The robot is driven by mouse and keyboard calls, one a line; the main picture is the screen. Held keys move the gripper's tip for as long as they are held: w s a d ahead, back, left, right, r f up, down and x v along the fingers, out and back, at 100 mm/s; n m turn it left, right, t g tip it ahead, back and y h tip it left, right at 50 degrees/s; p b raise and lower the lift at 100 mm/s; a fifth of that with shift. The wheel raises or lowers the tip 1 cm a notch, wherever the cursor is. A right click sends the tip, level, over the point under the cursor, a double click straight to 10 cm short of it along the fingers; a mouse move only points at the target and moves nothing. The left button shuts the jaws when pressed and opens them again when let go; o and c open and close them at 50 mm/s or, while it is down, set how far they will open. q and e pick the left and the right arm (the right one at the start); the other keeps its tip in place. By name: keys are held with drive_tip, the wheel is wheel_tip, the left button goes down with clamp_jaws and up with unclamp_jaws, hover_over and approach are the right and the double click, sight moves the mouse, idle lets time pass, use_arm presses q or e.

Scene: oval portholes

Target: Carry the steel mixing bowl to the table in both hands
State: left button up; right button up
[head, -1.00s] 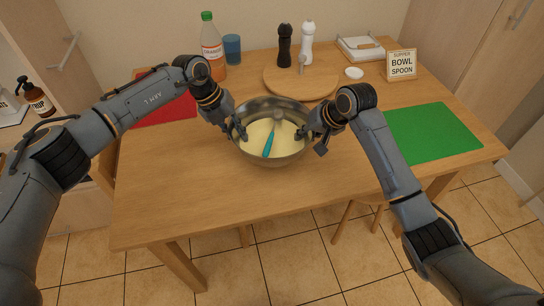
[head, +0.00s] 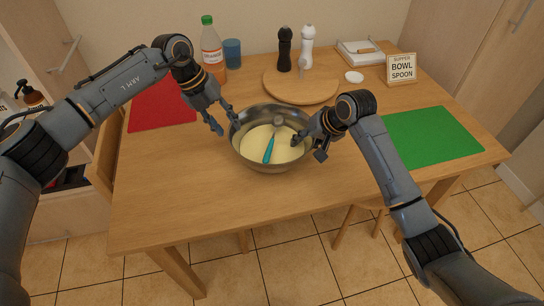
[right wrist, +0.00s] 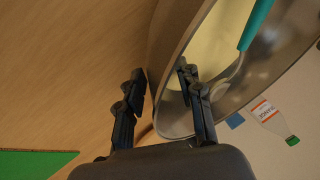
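The steel mixing bowl (head: 258,113) stands on the wooden table (head: 190,195) and holds pale yellow batter (head: 287,152). A spoon with a teal handle (head: 269,149) lies in it. My left gripper (head: 227,126) is open and empty, just left of the bowl's rim. My right gripper (head: 308,147) is open at the bowl's right side. In the right wrist view, its fingers (right wrist: 161,84) straddle the bowl's wall (right wrist: 167,45), one outside and one inside, with a gap showing on the outer side.
A red mat (head: 160,104) lies left and a green mat (head: 432,137) right. Behind the bowl are a round board (head: 290,87), two mills (head: 285,48), a bottle (head: 212,50) and a blue cup (head: 232,53). A sign (head: 401,68) reads "SUPPER BOWL SPOON". The table's front is clear.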

drive_tip(key=shift+r, duration=0.15)
use_arm(q)
drive_tip(key=v, duration=0.5)
drive_tip(key=shift+r, duration=0.1)
use_arm(e)
drive_tip(key=v, duration=1.1)
drive_tip(key=shift+d+r, duration=0.2)
drive_tip(key=shift+r, duration=0.1)
drive_tip(key=shift+s, duration=0.15)
